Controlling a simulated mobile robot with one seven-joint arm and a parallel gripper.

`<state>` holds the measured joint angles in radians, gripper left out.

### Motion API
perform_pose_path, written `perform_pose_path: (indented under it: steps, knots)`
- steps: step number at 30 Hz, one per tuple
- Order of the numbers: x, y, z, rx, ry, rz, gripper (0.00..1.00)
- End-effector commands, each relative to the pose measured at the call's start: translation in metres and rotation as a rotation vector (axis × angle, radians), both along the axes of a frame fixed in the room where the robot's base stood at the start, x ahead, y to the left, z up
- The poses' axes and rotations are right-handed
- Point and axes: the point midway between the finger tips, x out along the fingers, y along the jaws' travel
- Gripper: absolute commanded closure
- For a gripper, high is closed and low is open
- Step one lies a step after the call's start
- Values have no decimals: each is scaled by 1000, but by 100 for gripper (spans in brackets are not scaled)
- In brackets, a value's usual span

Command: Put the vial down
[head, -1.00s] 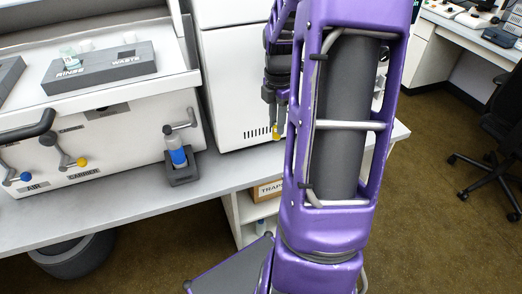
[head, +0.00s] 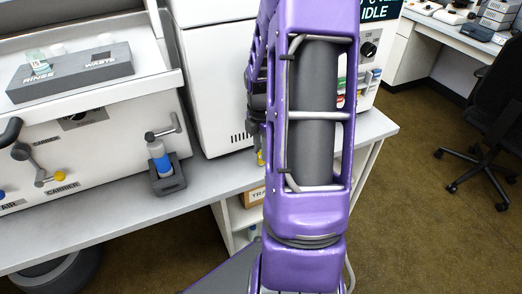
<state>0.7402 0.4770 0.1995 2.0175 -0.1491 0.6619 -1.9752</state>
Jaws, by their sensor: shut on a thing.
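My gripper (head: 258,148) is mostly hidden behind my purple arm, in front of the white instrument at the middle. It is shut on the vial (head: 260,158), of which only a small yellow part shows below the fingers, beside the arm's left edge. The yellow part appears above or near the front edge of the grey bench (head: 212,179); I cannot tell whether it touches anything. The rest of the vial is hidden.
A grey RINSE/WASTE block (head: 70,75) sits on the left machine's shelf, with a small container (head: 40,65) at RINSE. Bare bench lies between the holder and my arm.

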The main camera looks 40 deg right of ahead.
Motion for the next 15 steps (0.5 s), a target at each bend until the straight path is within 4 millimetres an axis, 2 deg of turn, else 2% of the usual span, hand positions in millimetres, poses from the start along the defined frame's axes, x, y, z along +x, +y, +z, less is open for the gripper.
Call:
perform_pose_path:
  steps: [10, 11, 15]
  knots:
    - [0, 0, -4, -1, -1, 0, 100]
    - [0, 0, -2, -1, -2, 0, 64]
    - [0, 0, -2, -1, -1, 0, 40]
